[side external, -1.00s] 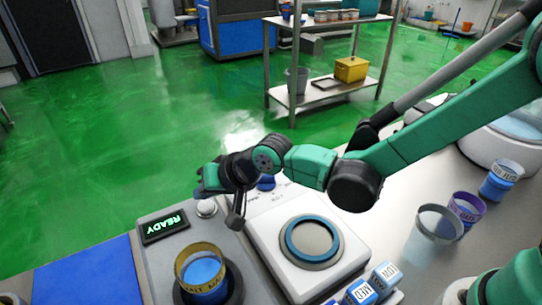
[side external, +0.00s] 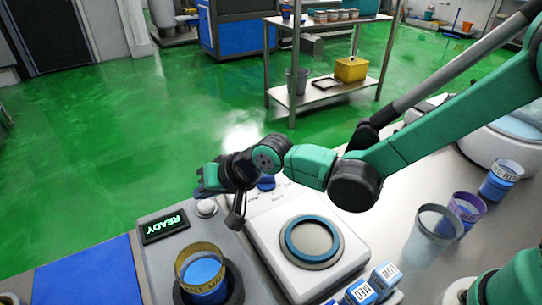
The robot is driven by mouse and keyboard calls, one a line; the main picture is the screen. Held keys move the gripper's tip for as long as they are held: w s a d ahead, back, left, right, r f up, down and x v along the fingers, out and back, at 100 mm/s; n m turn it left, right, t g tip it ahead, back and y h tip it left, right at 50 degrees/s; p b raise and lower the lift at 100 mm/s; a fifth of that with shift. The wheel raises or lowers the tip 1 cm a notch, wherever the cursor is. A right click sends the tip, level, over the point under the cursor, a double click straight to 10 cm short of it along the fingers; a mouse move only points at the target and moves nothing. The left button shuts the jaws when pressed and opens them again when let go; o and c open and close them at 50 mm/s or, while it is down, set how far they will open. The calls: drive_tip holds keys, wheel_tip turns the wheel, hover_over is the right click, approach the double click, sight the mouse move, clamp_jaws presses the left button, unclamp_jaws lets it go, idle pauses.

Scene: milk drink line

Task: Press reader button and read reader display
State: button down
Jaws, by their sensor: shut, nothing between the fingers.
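The grey reader (side external: 157,254) stands at the front left of the bench. Its dark display (side external: 164,227) shows READY in green letters, upside down in this view. The round silver button (side external: 206,207) is beside the display and looks uncovered. A cup with a yellow labelled band (side external: 203,272) and blue contents sits in the reader's dark round seat. My gripper (side external: 235,221) is shut and empty, pointing down just right of the button. It appears apart from the button; its exact height is hard to tell.
A white device (side external: 268,250) with a blue-ringed round plate and a blue knob adjoins the reader on the right. Small labelled blocks (side external: 361,292) lie at the front. Several cups (side external: 467,207) stand at the right. A blue mat (side external: 85,276) lies at the left.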

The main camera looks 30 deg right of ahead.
sight(209, 207)
drive_tip(key=shift+f, duration=0.15)
idle(0.6)
drive_tip(key=shift+f, duration=0.3)
drive_tip(key=shift+f, duration=0.4)
idle(0.6)
drive_tip(key=shift+r, duration=0.85)
drive_tip(key=shift+r, duration=0.1)
drive_tip(key=shift+r, duration=2.4)
